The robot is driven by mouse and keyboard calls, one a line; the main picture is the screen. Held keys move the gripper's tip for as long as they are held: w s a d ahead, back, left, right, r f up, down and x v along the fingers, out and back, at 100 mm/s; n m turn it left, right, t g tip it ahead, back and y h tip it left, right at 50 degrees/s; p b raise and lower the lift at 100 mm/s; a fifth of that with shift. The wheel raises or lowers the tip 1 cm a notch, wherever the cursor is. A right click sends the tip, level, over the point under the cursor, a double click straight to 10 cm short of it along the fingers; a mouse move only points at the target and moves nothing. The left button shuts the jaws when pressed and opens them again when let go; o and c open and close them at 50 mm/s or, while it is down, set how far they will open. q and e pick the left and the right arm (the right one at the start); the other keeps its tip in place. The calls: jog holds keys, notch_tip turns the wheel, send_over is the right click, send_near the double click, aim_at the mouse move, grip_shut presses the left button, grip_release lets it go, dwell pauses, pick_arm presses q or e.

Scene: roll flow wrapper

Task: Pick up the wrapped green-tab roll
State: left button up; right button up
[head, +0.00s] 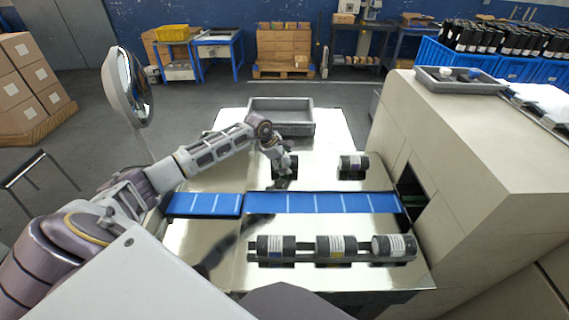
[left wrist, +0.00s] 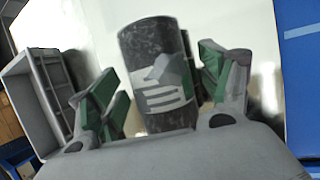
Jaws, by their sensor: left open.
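My left gripper (head: 285,168) is over the far side of the silver table, beyond the blue belt. It hides most of a dark roll (head: 279,172) there in the head view. In the left wrist view this dark speckled roll (left wrist: 155,52) lies between the two spread, green-padded fingers of the left gripper (left wrist: 158,62). Its white label has a dull grey-green mark. A gap shows on each side, so the fingers are open around it and not closed on it. My right gripper is out of view.
Another dark roll (head: 353,166) lies to the right. Three rolls sit on the near rack (head: 305,258). A blue belt (head: 325,203) runs into the beige machine (head: 470,140). An empty grey tray (head: 282,127) stands behind the gripper and shows in the left wrist view (left wrist: 38,100).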

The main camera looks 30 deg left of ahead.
pick_arm(q)
jog(key=shift+f+b, duration=0.2)
jog(key=shift+b, duration=0.1)
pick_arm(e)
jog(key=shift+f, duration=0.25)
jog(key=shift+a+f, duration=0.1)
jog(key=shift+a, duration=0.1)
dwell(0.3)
pick_arm(q)
jog(key=shift+c, duration=0.2)
jog(key=shift+s, duration=0.1)
jog(key=c, duration=1.3)
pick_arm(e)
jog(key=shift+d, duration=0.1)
pick_arm(q)
jog(key=shift+r+p, duration=0.15)
jog(key=shift+p, duration=0.15)
jog(key=shift+r, duration=0.35)
notch_tip(320, 180, up, 8)
jog(key=shift+r+b, duration=0.25)
jog(key=shift+b, duration=0.15)
jog(key=shift+r, duration=0.55)
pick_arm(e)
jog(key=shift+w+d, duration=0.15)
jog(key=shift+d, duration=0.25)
